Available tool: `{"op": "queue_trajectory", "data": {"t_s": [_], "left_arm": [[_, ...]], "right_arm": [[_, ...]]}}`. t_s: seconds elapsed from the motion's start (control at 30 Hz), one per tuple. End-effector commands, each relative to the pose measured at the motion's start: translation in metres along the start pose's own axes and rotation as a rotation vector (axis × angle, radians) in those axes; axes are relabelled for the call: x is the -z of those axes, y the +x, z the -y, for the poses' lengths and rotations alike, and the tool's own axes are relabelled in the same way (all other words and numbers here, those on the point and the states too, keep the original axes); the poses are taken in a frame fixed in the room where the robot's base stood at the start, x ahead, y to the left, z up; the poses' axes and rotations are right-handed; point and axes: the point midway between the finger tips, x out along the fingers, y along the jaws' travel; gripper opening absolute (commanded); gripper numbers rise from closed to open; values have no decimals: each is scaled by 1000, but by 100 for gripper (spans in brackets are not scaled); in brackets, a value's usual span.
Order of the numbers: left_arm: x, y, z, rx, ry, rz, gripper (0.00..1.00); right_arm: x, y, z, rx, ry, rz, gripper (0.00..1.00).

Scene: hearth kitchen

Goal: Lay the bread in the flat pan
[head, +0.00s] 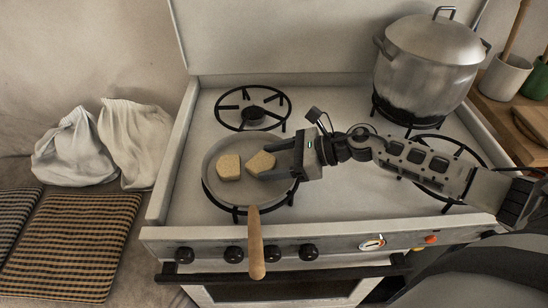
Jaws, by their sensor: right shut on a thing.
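The flat pan (223,197) sits on the front left burner of the stove, its wooden handle (256,245) pointing toward the front edge. One piece of bread (229,167) lies in the left part of the pan. A second piece of bread (261,163) is just right of it, over the pan, at the fingertips of my right gripper (277,160). My right gripper is shut on this second piece; whether the piece touches the pan floor I cannot tell. My left gripper is not in view.
A large lidded pot (428,60) stands on the back right burner. The back left burner (253,109) is empty. My right arm crosses the front right burner (440,160). White cloth bags (135,138) and checked cloths (75,240) lie left of the stove.

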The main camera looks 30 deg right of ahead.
Motion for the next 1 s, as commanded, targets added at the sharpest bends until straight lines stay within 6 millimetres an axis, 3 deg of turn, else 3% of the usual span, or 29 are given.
{"op": "queue_trajectory", "data": {"t_s": [0.27, 0.3, 0.33, 0.37, 0.73, 0.87, 1.0], "left_arm": [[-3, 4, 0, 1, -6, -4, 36], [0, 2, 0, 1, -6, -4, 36], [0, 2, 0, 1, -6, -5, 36], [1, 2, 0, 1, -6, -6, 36], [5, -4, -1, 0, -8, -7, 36], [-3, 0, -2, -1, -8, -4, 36], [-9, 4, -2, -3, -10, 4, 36]], "right_arm": [[5, 2, 0, 0, 0, 1, 43], [2, 1, 0, 0, 0, 1, 75], [2, 1, 0, 0, 0, 0, 84], [2, 1, 0, 0, 0, 0, 86], [-1, -2, 0, 0, 0, -1, 86], [4, -21, 0, 1, 1, -4, 86], [5, -53, -1, 0, 2, -7, 86]]}}
